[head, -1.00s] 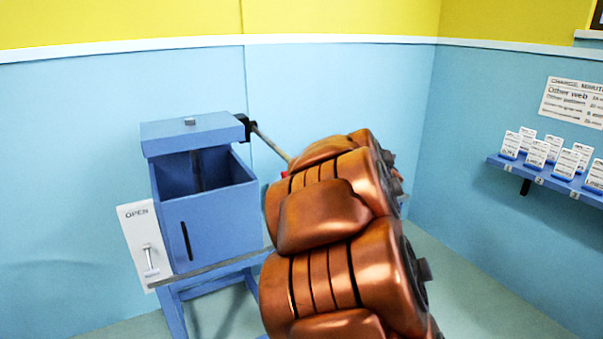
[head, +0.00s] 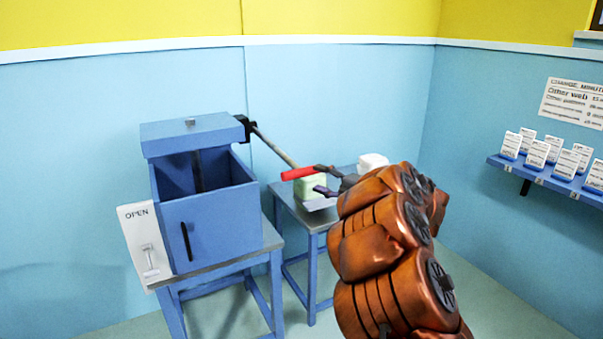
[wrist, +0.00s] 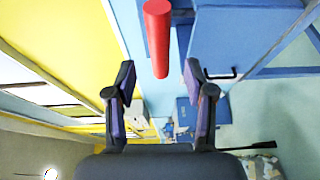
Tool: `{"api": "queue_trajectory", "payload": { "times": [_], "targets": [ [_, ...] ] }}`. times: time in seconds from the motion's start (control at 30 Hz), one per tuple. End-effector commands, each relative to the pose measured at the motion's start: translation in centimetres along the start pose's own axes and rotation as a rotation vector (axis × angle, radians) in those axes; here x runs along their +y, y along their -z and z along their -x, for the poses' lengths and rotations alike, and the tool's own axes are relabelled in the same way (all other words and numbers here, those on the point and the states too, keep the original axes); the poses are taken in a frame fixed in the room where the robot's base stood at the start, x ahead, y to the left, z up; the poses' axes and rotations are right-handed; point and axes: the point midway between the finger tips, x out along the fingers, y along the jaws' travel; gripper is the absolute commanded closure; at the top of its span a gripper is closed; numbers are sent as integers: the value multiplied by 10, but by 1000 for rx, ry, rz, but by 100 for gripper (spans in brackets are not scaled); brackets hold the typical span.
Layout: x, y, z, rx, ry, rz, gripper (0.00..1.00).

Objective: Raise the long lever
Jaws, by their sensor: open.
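The long lever (head: 272,145) is a thin grey rod running from a black pivot (head: 243,127) on the blue press (head: 212,225) down to the right. It ends in a red handle (head: 298,173). My gripper (head: 319,180) is open at the handle's right end, with its fingers pointing left toward the press. In the wrist view the red handle (wrist: 157,35) lies in line with the gap between the open fingertips (wrist: 160,70). Its near end is about level with the tips, and I see no clear contact.
The press stands on a blue stand, its top plate (head: 190,134) above an open box. An OPEN sign (head: 138,222) hangs at its left. A small table (head: 285,198) behind my gripper bears a pale green block (head: 311,184) and a white object (head: 373,161). A card shelf (head: 545,180) is at right.

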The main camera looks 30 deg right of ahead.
Motion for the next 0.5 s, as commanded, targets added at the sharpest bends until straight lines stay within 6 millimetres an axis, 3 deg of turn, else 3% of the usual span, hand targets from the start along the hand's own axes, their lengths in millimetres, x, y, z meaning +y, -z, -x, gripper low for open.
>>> {"api": "queue_trajectory", "payload": {
  "times": [0.5],
  "targets": [
    [3, 1, -66, 2, -2, 1, 46]
  ]
}}
